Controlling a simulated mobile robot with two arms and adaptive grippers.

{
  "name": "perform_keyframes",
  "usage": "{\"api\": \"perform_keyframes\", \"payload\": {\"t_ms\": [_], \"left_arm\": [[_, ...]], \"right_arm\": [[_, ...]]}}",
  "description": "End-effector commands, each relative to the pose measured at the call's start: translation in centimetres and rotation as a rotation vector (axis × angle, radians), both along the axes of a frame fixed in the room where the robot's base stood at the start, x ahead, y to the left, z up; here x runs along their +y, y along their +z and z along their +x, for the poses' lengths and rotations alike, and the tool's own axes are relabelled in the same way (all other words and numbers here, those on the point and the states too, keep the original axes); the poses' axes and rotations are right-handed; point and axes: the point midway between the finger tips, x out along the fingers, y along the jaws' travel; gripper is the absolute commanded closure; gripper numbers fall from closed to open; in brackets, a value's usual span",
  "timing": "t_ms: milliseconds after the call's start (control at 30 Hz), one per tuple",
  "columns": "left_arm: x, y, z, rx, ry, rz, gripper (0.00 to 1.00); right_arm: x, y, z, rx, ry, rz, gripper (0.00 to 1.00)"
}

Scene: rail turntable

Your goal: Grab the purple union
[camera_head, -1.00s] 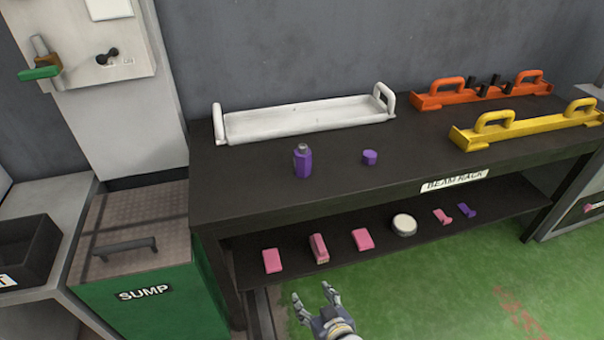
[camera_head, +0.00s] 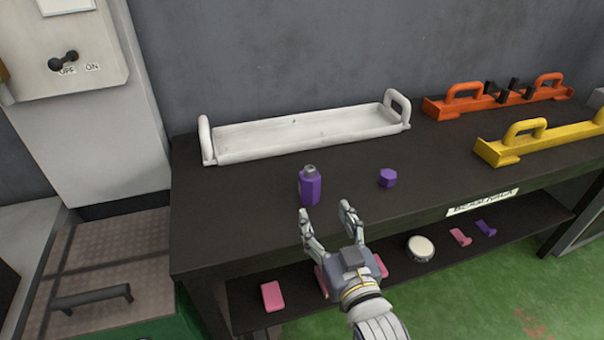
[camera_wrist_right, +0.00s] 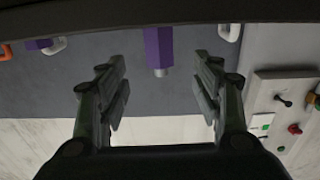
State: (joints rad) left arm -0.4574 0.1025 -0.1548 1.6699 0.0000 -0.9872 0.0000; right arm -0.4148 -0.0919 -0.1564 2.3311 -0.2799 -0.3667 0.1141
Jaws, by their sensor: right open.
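A tall purple hexagonal piece with a grey stub on top (camera_head: 310,187), which I take for the purple union, stands upright on the dark rack top. A smaller purple hexagonal piece (camera_head: 388,178) sits to its right. My right gripper (camera_head: 326,211) is open and empty at the rack's front edge, just in front of the tall piece and slightly right of it. In the right wrist view the tall piece (camera_wrist_right: 158,45) appears inverted, beyond and between the open fingers (camera_wrist_right: 160,75), with no contact visible. My left gripper is out of view.
A white tray (camera_head: 300,140) with end handles lies behind the purple pieces. Orange (camera_head: 500,100) and yellow (camera_head: 545,140) handled beams lie at right. The lower shelf holds pink blocks (camera_head: 272,296), a round white-topped part (camera_head: 421,247) and small pink and purple parts. The rack's left top is clear.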

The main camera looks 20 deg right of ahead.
Motion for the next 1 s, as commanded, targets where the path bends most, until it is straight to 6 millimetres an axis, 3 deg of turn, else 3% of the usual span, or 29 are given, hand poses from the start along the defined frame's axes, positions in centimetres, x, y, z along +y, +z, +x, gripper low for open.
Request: {"api": "perform_keyframes", "payload": {"t_ms": [167,400,667,1000], "left_arm": [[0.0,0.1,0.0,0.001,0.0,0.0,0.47],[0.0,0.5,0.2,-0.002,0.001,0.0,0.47],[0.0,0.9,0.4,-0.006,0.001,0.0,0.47],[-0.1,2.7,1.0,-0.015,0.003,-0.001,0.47]], "right_arm": [[-0.1,0.4,0.7,-0.01,-0.003,0.001,0.4],[-0.1,0.4,4.1,-0.011,-0.002,0.002,0.4],[-0.1,0.3,5.9,-0.008,-0.003,0.002,0.4],[-0.1,0.2,10.1,-0.009,-0.003,0.001,0.4]]}}
